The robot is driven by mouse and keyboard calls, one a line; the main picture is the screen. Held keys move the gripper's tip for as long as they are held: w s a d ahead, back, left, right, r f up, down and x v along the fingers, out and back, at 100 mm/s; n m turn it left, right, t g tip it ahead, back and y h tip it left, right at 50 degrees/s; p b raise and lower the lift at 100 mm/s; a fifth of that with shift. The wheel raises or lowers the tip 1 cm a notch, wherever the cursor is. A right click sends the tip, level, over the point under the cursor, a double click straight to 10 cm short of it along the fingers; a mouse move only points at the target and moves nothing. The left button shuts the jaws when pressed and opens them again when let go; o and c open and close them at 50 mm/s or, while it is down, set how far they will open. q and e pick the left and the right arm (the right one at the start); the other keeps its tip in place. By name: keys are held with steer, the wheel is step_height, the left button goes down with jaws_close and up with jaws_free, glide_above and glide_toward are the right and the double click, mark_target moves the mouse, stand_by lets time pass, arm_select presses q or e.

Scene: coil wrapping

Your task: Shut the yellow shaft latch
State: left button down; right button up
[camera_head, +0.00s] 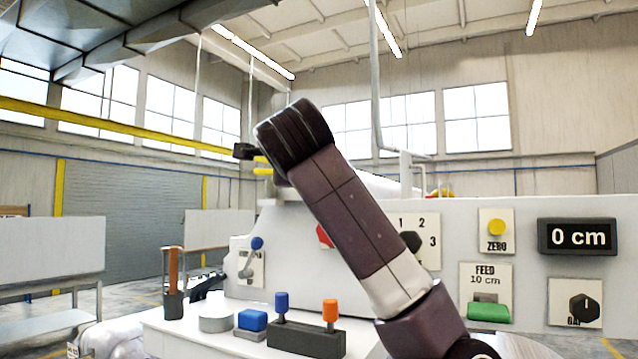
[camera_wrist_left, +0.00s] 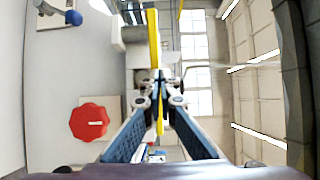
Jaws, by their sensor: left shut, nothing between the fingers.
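The yellow shaft latch looks to be the long yellow bar (camera_wrist_left: 153,38) in the left wrist view, just beyond my fingertips. More yellow shows between my fingers there; I cannot tell whether it is the same piece or whether they touch. In the head view small yellow parts (camera_head: 262,166) show beside my dark wrist, which hides most of that spot. My left gripper (camera_wrist_left: 160,92) is shut and empty, its blue-padded fingers pointing forward above the panel. The latch's exact position is unclear. My right gripper is not in view.
A red knob (camera_wrist_left: 90,122) and a blue-tipped lever (camera_head: 257,244) are on the panel below. Blue and orange pegs (camera_head: 330,310) in a dark block stand on the white table. The control panel with green feed button (camera_head: 489,312) and "0 cm" display (camera_head: 577,237) fills the right.

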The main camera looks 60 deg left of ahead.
arm_select(q)
steer(key=a, duration=0.1)
steer(key=a+m+t+h+b, duration=0.1)
steer(key=a+t+b, duration=0.1)
steer(key=shift+w+a+f+m, duration=0.25)
steer(key=shift+w+m, duration=0.15)
steer(key=shift+w+a+r, duration=0.1)
steer(key=shift+w+a, duration=0.15)
steer(key=shift+w, duration=0.1)
steer(key=shift+w+a, duration=0.15)
steer(key=shift+a, duration=0.25)
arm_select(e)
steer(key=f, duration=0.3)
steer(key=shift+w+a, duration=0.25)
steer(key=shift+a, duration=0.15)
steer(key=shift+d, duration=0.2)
arm_select(q)
steer(key=shift+w, duration=0.15)
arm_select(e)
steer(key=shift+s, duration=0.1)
